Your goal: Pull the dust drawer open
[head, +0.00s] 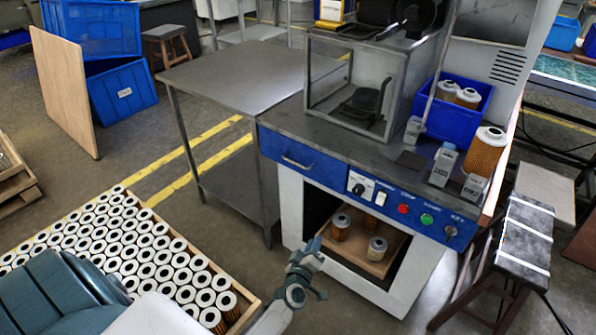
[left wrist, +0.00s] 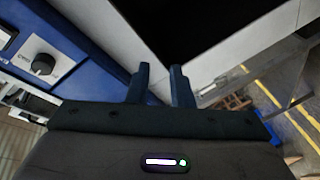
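The workbench machine's blue front panel (head: 345,192) has a section at its left end with a metal bar handle (head: 297,162). This looks like the dust drawer front, and it sits flush, closed. My left gripper (head: 308,247) is below and slightly right of the handle, in front of the cabinet's lower opening, apart from the handle. In the left wrist view its two dark blue fingers (left wrist: 160,82) stand apart with nothing between them. The handle does not show there; a control knob (left wrist: 43,64) on the blue panel does. My right gripper is out of view.
A wooden tray (head: 376,268) with cartridges sits in the cabinet's lower opening. A crate of many white-topped cartridges (head: 130,250) stands at lower left. A bare metal table (head: 235,75) adjoins the bench on the left. Switches and buttons (head: 403,209) lie right of the handle.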

